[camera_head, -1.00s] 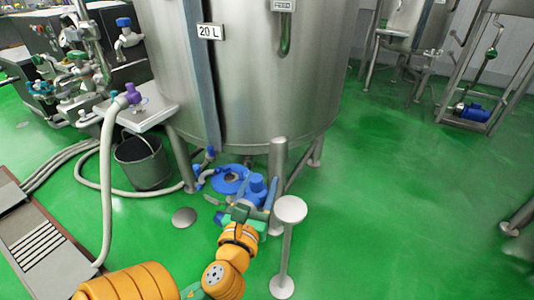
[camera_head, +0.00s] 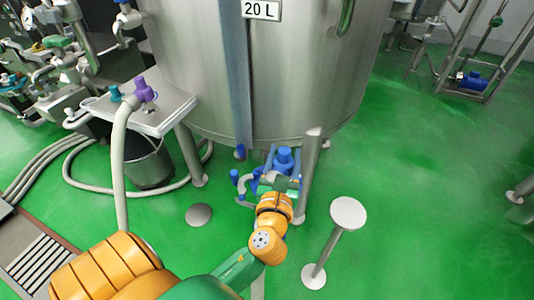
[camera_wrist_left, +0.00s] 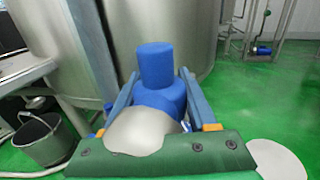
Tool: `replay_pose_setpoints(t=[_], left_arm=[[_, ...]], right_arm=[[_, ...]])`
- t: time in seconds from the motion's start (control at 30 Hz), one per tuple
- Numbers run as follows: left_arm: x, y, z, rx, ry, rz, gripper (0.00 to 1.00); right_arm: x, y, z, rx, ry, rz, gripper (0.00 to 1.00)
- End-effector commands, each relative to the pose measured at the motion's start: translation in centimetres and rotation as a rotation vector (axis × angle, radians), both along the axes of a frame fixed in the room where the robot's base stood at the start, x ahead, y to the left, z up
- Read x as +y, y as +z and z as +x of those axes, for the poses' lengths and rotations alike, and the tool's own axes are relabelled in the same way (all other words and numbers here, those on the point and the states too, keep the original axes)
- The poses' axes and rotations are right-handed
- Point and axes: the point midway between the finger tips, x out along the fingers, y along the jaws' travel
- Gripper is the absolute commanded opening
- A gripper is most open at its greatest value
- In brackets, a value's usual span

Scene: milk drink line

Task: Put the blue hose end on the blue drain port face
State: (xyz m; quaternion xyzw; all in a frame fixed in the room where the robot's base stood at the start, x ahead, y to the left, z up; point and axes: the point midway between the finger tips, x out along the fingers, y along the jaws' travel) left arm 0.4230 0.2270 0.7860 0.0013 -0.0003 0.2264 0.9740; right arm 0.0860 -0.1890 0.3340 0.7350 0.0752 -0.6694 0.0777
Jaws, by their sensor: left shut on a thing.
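My left gripper (camera_head: 284,170) is low in front of the steel tank, near its lower edge. It is shut on a blue part, which I take for the blue hose end (camera_head: 284,158). In the left wrist view this hose end (camera_wrist_left: 155,65) is a blue cylinder on a wider blue body between the two fingers. A grey rounded surface covers its lower part. A small blue piece (camera_head: 240,152) under the tank's rim may be the drain port; its face cannot be made out. Another small blue piece (camera_head: 234,176) is left of the gripper. My right gripper is not in view.
The tank (camera_head: 300,80) stands behind the gripper, with a steel post (camera_head: 310,170) close on the right. A round-topped stand (camera_head: 348,213) is at the right front. A bucket (camera_head: 148,165) and pale hose (camera_head: 118,160) are left. Green floor is open at right.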

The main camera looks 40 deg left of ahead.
Motion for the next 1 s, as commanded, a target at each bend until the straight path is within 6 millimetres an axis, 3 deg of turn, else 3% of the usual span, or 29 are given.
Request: replay_pose_setpoints(t=[0.1, 0.23, 0.47, 0.6, 0.77, 0.93, 0.97, 1.0], left_arm=[[3.1, -2.1, 2.6, -0.002, 0.003, 0.004, 0.00], [5.0, -5.9, 4.2, 0.000, 0.002, 0.001, 0.00], [6.6, -8.0, 5.6, 0.000, 0.002, -0.001, 0.00], [6.6, -11.0, 5.6, 0.001, 0.001, -0.003, 0.00], [6.6, -10.6, 5.6, 0.000, -0.001, -0.001, 0.00], [6.6, -11.0, 5.6, 0.000, 0.000, -0.001, 0.00], [6.6, -10.9, 5.6, 0.000, 0.000, -0.001, 0.66], [6.6, -10.9, 5.6, 0.000, 0.000, -0.001, 0.77]], right_arm=[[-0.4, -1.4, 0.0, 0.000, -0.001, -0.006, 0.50], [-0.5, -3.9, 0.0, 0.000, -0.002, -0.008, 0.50], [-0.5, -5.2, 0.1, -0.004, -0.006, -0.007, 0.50], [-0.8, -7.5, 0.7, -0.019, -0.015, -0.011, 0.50], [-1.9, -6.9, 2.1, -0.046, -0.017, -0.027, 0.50], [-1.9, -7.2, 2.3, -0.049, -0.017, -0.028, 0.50], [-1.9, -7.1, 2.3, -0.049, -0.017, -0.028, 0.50], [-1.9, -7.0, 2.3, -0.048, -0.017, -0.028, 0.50]])
